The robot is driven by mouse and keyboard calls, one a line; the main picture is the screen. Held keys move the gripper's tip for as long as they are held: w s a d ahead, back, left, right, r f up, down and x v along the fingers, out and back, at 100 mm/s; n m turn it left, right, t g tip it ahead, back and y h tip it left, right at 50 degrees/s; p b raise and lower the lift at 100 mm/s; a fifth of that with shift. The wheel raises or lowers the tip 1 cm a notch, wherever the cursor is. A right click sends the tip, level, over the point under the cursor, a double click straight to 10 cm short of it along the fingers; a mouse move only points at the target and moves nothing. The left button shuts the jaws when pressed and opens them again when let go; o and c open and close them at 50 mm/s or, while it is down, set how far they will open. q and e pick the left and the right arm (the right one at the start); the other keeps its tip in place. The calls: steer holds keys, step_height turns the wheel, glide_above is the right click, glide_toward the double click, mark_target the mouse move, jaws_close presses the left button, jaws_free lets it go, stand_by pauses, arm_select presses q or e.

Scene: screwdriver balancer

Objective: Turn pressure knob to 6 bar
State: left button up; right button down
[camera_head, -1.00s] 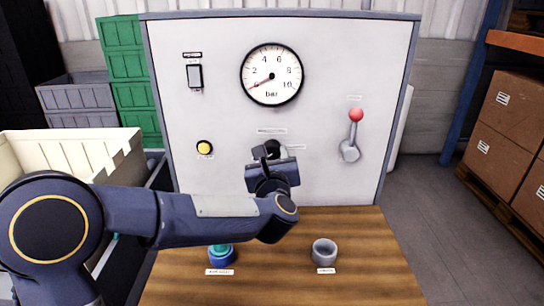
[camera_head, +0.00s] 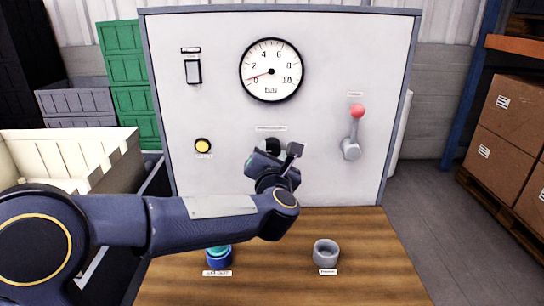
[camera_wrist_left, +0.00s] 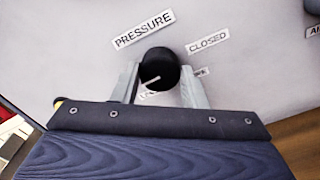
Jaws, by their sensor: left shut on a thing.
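The black pressure knob (camera_wrist_left: 160,68) is on the grey panel, between the two metal fingers of my left gripper (camera_wrist_left: 160,84), which is shut on it. A white mark line shows on the knob's face, slanted in the wrist view. In the head view the knob (camera_head: 272,145) is partly hidden behind my left gripper (camera_head: 272,158). The round pressure gauge (camera_head: 271,70) is above it, with its red needle pointing left and slightly down, between 0 and 2. My right gripper is not in view.
The panel holds a yellow button (camera_head: 203,146), a black switch (camera_head: 193,71) and a red-tipped lever (camera_head: 354,130). A blue cup (camera_head: 218,260) and a grey cup (camera_head: 326,252) stand on the wooden table (camera_head: 280,285). Labels PRESSURE (camera_wrist_left: 144,30) and CLOSED (camera_wrist_left: 208,41) lie around the knob.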

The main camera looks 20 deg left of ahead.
arm_select(q)
steer(key=m, duration=0.4)
steer(key=shift+d+m, duration=0.1)
steer(key=shift+m, duration=0.2)
steer(key=m+p, duration=0.2)
steer(key=m, duration=0.2)
steer(key=shift+m, duration=0.3)
steer(key=m+p, duration=0.2)
steer(key=m, duration=0.2)
steer(key=shift+m, duration=0.3)
steer(key=m+p, duration=0.2)
steer(key=m, duration=0.3)
steer(key=shift+p, duration=0.3)
steer(key=m+p, duration=0.2)
steer(key=m, duration=0.2)
steer(key=shift+f+m, duration=0.1)
steer(key=shift+m, duration=0.3)
steer(key=m+p, duration=0.3)
steer(key=m, duration=0.1)
steer(key=shift+m, duration=0.3)
steer(key=m+p, duration=0.3)
steer(key=m, duration=0.2)
steer(key=shift+s+f+m+p, duration=0.1)
steer(key=shift+m+p, duration=1.05)
steer(key=shift+m, duration=0.95)
